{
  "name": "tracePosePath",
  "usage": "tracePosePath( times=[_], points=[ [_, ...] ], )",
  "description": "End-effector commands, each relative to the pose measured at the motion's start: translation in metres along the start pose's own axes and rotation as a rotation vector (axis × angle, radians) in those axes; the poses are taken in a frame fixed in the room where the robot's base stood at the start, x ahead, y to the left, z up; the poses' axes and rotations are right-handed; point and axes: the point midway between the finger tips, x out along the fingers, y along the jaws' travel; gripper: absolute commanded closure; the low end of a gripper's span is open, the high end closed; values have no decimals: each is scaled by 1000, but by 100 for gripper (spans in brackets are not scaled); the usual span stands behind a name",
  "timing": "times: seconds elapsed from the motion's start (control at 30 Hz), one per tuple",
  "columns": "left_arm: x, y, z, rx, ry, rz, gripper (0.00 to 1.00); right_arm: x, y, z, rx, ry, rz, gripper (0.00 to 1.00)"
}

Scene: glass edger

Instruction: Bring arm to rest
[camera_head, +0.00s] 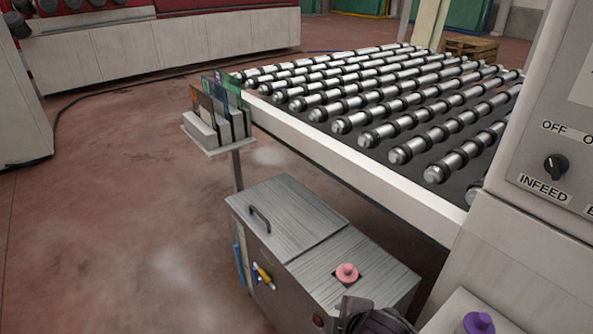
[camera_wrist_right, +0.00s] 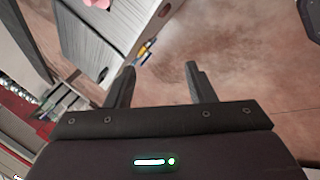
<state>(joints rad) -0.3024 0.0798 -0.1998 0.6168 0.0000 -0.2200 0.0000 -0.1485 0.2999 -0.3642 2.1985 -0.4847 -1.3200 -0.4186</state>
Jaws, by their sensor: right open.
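My right gripper (camera_wrist_right: 158,88) is open in the right wrist view, with its two dark fingers apart and nothing between them. Beyond the fingers are the reddish floor and the side of a grey metal cabinet (camera_wrist_right: 105,40). In the head view a dark part of my arm (camera_head: 372,318) shows at the bottom edge, just in front of the cabinet (camera_head: 285,225); its fingers are not visible there. My left gripper is in neither view.
A roller conveyor (camera_head: 340,160) stands behind the cabinet. A control panel (camera_head: 545,150) with an INFEED knob (camera_head: 556,166) is at the right. A pink knob (camera_head: 347,272) sits on the cabinet, a purple knob (camera_head: 479,322) nearby. A card rack (camera_head: 217,130) stands on a post.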

Motion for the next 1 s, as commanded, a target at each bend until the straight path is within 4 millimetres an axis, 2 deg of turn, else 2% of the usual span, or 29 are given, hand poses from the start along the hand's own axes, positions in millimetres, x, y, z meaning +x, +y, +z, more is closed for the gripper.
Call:
tracePosePath(
  times=[0.03, 0.1, 0.2, 0.6, 0.77, 1.0],
  points=[
    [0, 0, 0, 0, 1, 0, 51, -8, -7, 11, 151, -24, -15, 51],
    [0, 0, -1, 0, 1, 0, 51, -17, -14, 28, 338, -63, -29, 51],
    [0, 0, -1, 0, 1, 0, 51, -30, -24, 49, 560, -115, -45, 51],
    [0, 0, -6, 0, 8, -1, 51, -76, -72, 116, 1238, -326, -90, 51],
    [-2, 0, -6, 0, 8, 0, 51, -36, -81, 121, 1212, -329, -99, 51],
    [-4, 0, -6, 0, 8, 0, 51, 22, -107, 134, 1205, -346, -118, 51]
  ],
)
